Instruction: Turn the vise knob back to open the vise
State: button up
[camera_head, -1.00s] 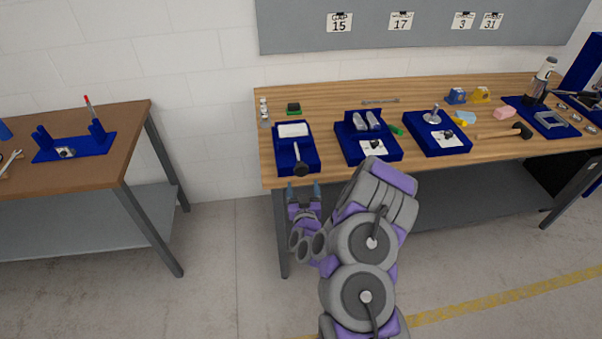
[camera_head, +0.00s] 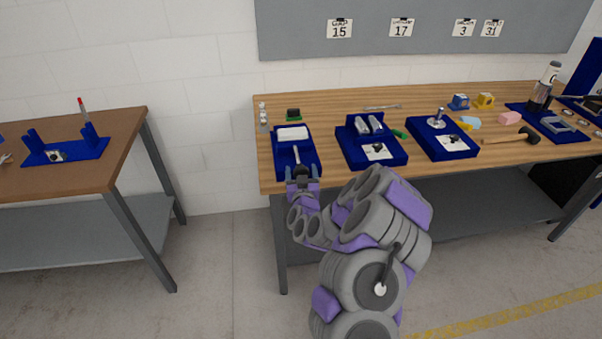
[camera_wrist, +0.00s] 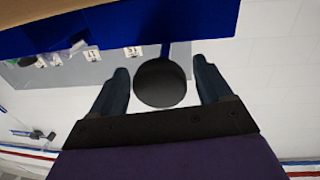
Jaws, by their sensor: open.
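The vise (camera_head: 282,160) is a blue block near the left end of the wooden workbench, with a white block (camera_head: 292,133) in it. Its dark round knob (camera_wrist: 161,83) sits on a rod at the front and lies between my two fingertips in the wrist view. My gripper (camera_head: 302,172) is open at the bench's front edge, one finger on each side of the knob (camera_head: 299,170). In the wrist view, my gripper (camera_wrist: 163,86) shows gaps between the knob and both fingers. The gripper hides part of the knob in the head view.
More blue fixtures (camera_head: 353,155) stand to the right on the workbench (camera_head: 265,178). A small green-and-black block (camera_head: 293,115) lies behind the vise. Another table (camera_head: 110,175) stands at left, with open floor between.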

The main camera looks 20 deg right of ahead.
jog(key=shift+w+d, duration=0.3)
jog(key=shift+w, duration=0.35)
jog(key=shift+c, duration=0.4)
jog(key=c, duration=0.9)
jog(key=shift+m, duration=0.6)
jog(key=shift+c, duration=0.2)
jog(key=o, duration=1)
jog(key=shift+s, duration=0.1)
